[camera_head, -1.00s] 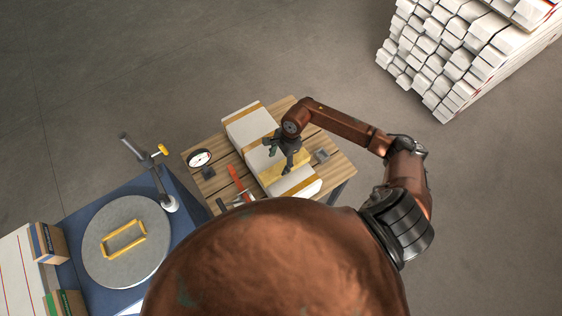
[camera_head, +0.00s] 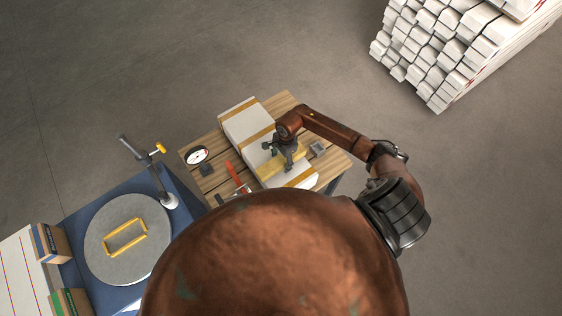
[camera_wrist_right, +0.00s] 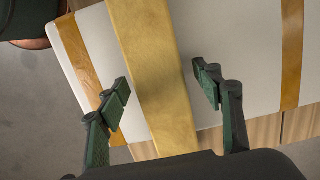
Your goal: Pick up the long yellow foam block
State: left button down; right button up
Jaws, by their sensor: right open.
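The long yellow foam block (camera_head: 278,165) lies on top of a white box (camera_head: 243,122) with tan bands, on a slatted wooden table (camera_head: 286,102). In the right wrist view the block (camera_wrist_right: 158,80) runs through the middle of the picture. My right gripper (camera_head: 277,157) is over the block. In the right wrist view its green fingers (camera_wrist_right: 161,80) are open, one on each side of the block, with a gap to it on both sides. How far the fingertips are above the box top is hard to tell. My left gripper is not in view.
A dial gauge (camera_head: 197,155), red-handled tool (camera_head: 237,176) and small grey block (camera_head: 318,149) lie on the table around the box. A blue bench (camera_head: 84,222) with a round grey plate and a stand is at left. White stacked lengths (camera_head: 450,50) stand upper right.

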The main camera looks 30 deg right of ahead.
jog(key=shift+c, duration=0.4)
jog(key=c, duration=0.9)
jog(key=shift+c, duration=0.2)
jog(key=shift+r, duration=0.2)
